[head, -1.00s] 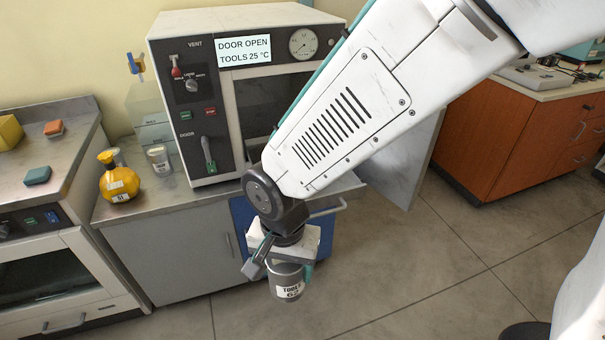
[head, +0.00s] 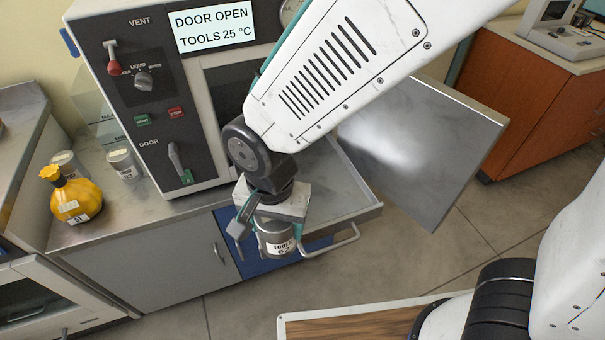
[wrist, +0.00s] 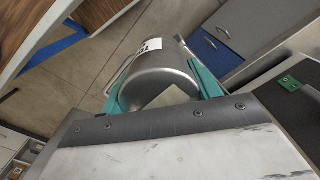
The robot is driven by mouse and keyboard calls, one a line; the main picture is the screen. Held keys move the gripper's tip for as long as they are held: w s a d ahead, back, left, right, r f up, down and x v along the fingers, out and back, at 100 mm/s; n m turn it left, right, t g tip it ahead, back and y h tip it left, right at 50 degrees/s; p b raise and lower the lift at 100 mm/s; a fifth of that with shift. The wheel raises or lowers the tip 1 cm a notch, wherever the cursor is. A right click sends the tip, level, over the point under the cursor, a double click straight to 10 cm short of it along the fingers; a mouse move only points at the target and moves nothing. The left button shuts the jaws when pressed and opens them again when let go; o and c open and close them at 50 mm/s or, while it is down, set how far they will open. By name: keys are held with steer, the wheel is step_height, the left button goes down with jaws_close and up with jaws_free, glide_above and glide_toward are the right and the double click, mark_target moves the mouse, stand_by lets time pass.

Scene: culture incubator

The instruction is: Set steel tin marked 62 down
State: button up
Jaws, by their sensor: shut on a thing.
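My gripper is shut on the tin. In the wrist view the tin (wrist: 160,75) sits between the teal fingers of my gripper (wrist: 160,95). The tin is in the air in front of the incubator (head: 150,120), beside the handle of a pulled-out drawer or tray (head: 340,195). I cannot tell exactly how high it is.
The incubator's door (head: 420,150) stands open at the right. A yellow flask (head: 75,200) and a grey tin (head: 124,165) stand on the steel counter (head: 165,212) at the left. A wood-topped surface (head: 350,325) shows at the bottom. Bare counter lies between grey tin and front edge.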

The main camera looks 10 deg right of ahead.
steer(key=shift+w+d+f, duration=0.85)
steer(key=shift+w+d, duration=0.35)
steer(key=shift+w, duration=1.25)
steer(key=shift+w+d+f, duration=0.8)
steer(key=shift+w+d, duration=0.45)
steer(key=shift+w, duration=1.15)
steer(key=shift+w+d+f, duration=0.85)
steer(key=shift+w+d, duration=0.35)
steer(key=shift+w, duration=1.25)
steer(key=shift+f, duration=0.15)
steer(key=o, duration=1.2)
steer(key=shift+o, duration=0.2)
step_height(320, 180, up, 12)
steer(key=shift+r, duration=0.2)
